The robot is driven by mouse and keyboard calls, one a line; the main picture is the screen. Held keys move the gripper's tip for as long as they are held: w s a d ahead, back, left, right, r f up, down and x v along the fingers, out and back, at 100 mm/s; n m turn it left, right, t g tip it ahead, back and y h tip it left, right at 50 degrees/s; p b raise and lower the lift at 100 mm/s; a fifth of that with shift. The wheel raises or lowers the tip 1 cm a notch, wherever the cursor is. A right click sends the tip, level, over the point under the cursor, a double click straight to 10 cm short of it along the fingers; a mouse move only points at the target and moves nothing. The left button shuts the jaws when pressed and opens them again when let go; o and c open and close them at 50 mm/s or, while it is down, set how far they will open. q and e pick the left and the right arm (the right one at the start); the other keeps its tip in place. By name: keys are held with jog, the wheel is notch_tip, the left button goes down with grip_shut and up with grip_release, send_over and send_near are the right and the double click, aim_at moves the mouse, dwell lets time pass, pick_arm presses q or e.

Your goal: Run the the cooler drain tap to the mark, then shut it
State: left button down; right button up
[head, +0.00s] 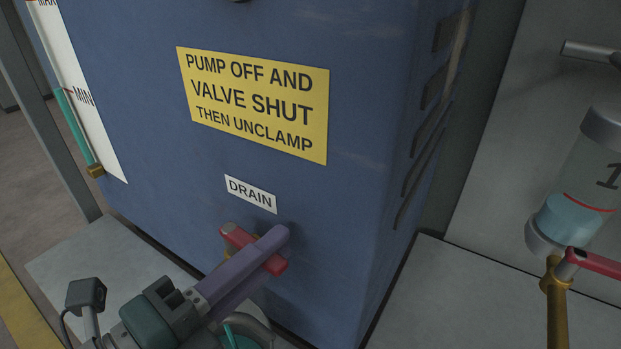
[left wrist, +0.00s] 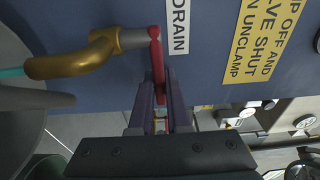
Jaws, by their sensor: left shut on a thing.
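The drain tap's red lever (head: 236,236) is at the foot of the blue cooler (head: 330,60), under the DRAIN label (head: 250,194). My left gripper (head: 262,252) is shut on the lever. In the left wrist view the lever (left wrist: 155,50) stands between its fingers, beside the brass spout (left wrist: 75,60). Something teal (left wrist: 12,72) leaves the spout over a grey round vessel (left wrist: 15,120); I cannot tell stream from hose. The sight gauge (head: 85,70) has MAX and MIN marks; its teal column (head: 76,130) tops out about level with MIN. My right gripper is not in view.
A yellow sign (head: 255,105) on the cooler reads pump off and valve shut then unclamp. At right a clear cylinder (head: 585,170) holds blue liquid below a red line, above another red lever (head: 600,263) on brass pipe. A grey post (head: 50,130) stands at left.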

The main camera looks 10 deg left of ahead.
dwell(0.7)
pick_arm(q)
jog(key=shift+w+r+n+y+p, duration=0.15)
jog(key=shift+r+n+y+p, duration=0.05)
jog(key=shift+n+y+p, duration=0.25)
jog(key=shift+w+d+f+n+t+y+p, duration=0.1)
jog(key=shift+w+f+n+t+y+p, duration=0.1)
jog(key=shift+n+t+y+p, duration=0.25)
jog(key=c, duration=0.9)
grip_release()
